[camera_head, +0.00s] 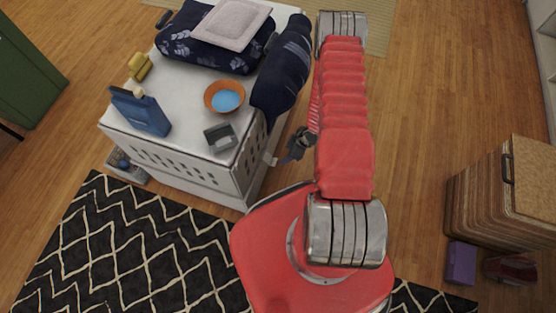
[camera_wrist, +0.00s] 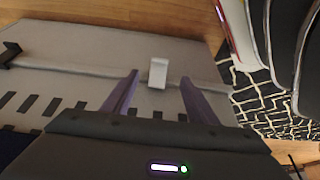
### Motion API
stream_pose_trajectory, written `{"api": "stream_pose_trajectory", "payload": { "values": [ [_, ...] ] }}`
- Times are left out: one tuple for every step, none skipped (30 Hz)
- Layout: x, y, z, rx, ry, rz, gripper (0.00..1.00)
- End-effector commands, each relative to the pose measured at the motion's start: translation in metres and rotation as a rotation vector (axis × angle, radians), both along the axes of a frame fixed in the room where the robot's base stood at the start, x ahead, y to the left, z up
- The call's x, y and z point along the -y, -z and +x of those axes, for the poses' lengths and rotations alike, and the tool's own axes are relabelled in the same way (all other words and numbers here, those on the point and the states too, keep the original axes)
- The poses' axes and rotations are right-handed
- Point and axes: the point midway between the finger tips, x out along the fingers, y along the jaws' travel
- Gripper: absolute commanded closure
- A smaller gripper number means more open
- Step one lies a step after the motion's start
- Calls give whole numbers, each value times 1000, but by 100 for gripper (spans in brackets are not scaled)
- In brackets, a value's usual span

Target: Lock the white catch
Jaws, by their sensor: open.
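The white catch (camera_wrist: 158,73) is a small pale tab on the side of the white crate-like box (camera_wrist: 90,52). In the wrist view it sits just beyond and between my gripper's two purple fingers, apart from them. My gripper (camera_wrist: 157,92) is open and empty, pointing at the catch. I cannot tell whether the catch is locked.
On the box lid stand an orange bowl (camera_head: 225,97), a grey square dish (camera_head: 220,137), a blue container (camera_head: 141,111) and folded dark-blue fabric (camera_head: 210,38). A dark-blue cloth (camera_head: 283,68) hangs over the edge near my gripper.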

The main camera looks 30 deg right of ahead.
Motion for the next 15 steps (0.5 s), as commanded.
{"api": "stream_pose_trajectory", "payload": {
  "values": [
    [-2,5,1,0,-1,0,47],
    [-3,8,2,-1,0,1,47],
    [-4,12,3,-1,0,1,47],
    [-5,15,4,-1,1,1,47],
    [-6,19,5,-1,1,1,47],
    [-7,23,6,-1,0,1,47],
    [-8,26,7,-1,0,1,47],
    [-9,30,8,-1,0,1,47],
    [-10,34,9,-1,0,1,47],
    [-11,38,10,-1,0,1,47],
    [-12,41,11,-1,0,1,47],
    [-13,45,13,-1,0,1,47],
    [-14,49,13,-1,0,1,47],
    [-15,52,14,-1,0,1,47],
    [-16,56,16,0,0,0,47]
  ]
}}
